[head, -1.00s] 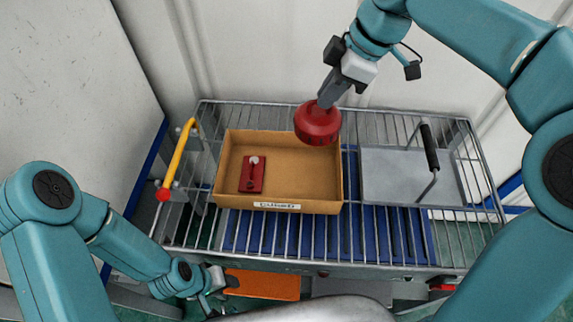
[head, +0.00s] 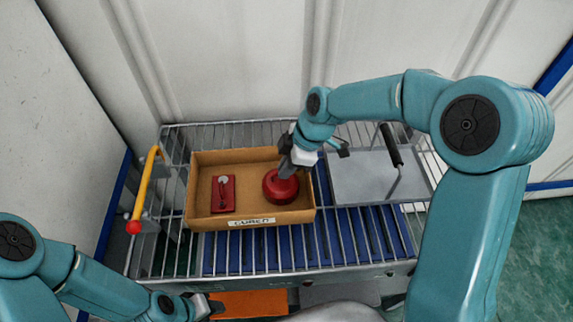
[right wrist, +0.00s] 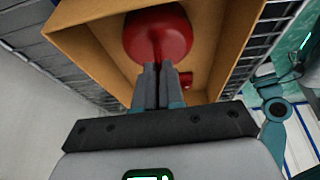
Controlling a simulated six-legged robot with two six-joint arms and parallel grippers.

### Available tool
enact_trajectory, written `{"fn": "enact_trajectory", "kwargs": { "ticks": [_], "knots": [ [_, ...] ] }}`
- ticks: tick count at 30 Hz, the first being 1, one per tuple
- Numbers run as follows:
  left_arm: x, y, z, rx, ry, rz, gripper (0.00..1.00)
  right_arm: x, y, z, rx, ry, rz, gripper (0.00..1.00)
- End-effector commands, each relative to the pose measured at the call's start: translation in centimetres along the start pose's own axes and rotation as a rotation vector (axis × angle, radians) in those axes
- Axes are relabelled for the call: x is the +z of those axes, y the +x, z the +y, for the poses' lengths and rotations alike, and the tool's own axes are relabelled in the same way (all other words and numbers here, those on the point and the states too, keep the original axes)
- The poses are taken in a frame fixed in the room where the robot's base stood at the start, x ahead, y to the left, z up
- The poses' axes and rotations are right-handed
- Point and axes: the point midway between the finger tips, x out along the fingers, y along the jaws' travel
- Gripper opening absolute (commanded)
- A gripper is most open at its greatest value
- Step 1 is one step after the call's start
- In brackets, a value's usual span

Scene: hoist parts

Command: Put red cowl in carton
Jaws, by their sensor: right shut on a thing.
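The red cowl (head: 281,190) is a round red dome, over the right part of the open cardboard carton (head: 208,223) in the head view. My right gripper (head: 287,170) is shut on its top. In the right wrist view the cowl (right wrist: 158,36) is at the fingertips (right wrist: 158,68), within the outline of the carton (right wrist: 95,60). I cannot tell whether the cowl touches the carton's floor. My left gripper (head: 212,306) is low at the left, beside an orange panel; its jaws are too small to read.
A red plate with a small knob (head: 222,196) lies in the carton's left part. The carton stands on a wire rack (head: 165,250). A grey tray with a black-handled tool (head: 345,187) is to the right. A yellow handle (head: 147,190) rises at the left.

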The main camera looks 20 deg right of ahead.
Motion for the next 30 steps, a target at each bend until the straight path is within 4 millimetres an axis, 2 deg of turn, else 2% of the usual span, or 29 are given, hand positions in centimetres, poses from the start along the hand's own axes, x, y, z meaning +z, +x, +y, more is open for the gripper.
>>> {"fn": "enact_trajectory", "kwargs": {
  "ticks": [7, 10, 21, 26, 30],
  "knots": [
    [0.0, 0.0, 0.0, 0.0, 0.0, 0.0, 0.43, 0.0, 0.0, 0.0, 0.002, 0.0, 0.001, 0.0],
    [0.0, 0.0, 0.0, 0.0, 0.0, 0.0, 0.43, 0.0, 0.0, 0.0, 0.001, 0.0, 0.001, 0.33],
    [0.0, 0.1, 0.0, 0.0, 0.0, 0.0, 0.43, 0.0, -0.5, 0.1, 0.005, 0.0, 0.001, 0.33],
    [0.0, 0.4, -0.1, 0.0, 0.0, 0.0, 0.43, 0.0, -3.4, 0.1, 0.008, 0.0, 0.002, 0.33],
    [0.0, 0.6, -0.2, 0.0, 0.0, 0.0, 0.43, 0.0, -6.7, 0.1, 0.007, 0.001, 0.002, 0.33]
  ]
}}
